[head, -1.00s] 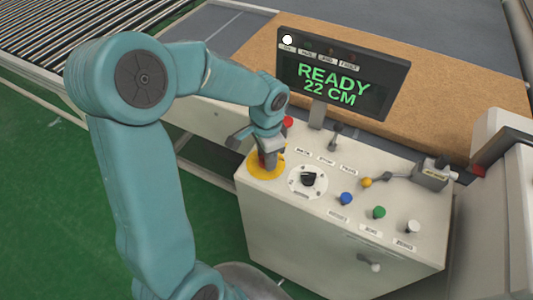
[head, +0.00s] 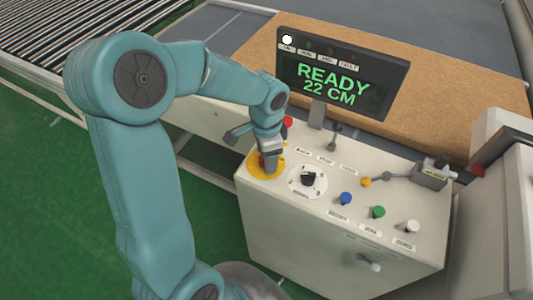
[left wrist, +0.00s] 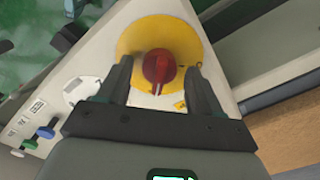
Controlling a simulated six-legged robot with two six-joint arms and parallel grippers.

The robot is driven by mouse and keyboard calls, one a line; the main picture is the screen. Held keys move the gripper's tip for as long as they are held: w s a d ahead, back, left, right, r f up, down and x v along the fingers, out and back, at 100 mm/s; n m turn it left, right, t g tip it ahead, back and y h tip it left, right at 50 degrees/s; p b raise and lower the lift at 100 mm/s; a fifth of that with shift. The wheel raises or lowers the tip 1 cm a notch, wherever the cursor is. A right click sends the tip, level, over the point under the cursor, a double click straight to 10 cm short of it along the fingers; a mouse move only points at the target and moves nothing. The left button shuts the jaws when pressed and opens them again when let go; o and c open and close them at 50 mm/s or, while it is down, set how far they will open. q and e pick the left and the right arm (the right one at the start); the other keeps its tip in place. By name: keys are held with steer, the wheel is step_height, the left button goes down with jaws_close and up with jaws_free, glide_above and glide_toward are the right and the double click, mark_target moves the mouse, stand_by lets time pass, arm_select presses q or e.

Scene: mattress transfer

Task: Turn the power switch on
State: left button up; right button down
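The power switch is a red rotary knob (left wrist: 158,66) on a round yellow plate (left wrist: 133,38) in the left wrist view. In the head view the yellow plate (head: 254,167) lies at the left end of the console top, with the knob mostly hidden by my gripper. My left gripper (head: 266,168) points down over the plate. In the left wrist view the fingers of my left gripper (left wrist: 161,82) are open, one on each side of the knob, with gaps visible between. My right gripper is not in view.
A display (head: 340,75) reads READY 22 CM, with a white lamp (head: 287,40) lit at its corner. A black selector (head: 308,179), a red button (head: 287,121), and blue, green and white buttons stand close by on the console (head: 300,225). A roller conveyor (head: 70,40) lies behind left.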

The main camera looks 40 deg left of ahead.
arm_select(q)
step_height(320, 180, up, 16)
steer(key=shift+r, duration=0.15)
stand_by(0.5)
steer(key=shift+s, duration=0.1)
stand_by(0.4)
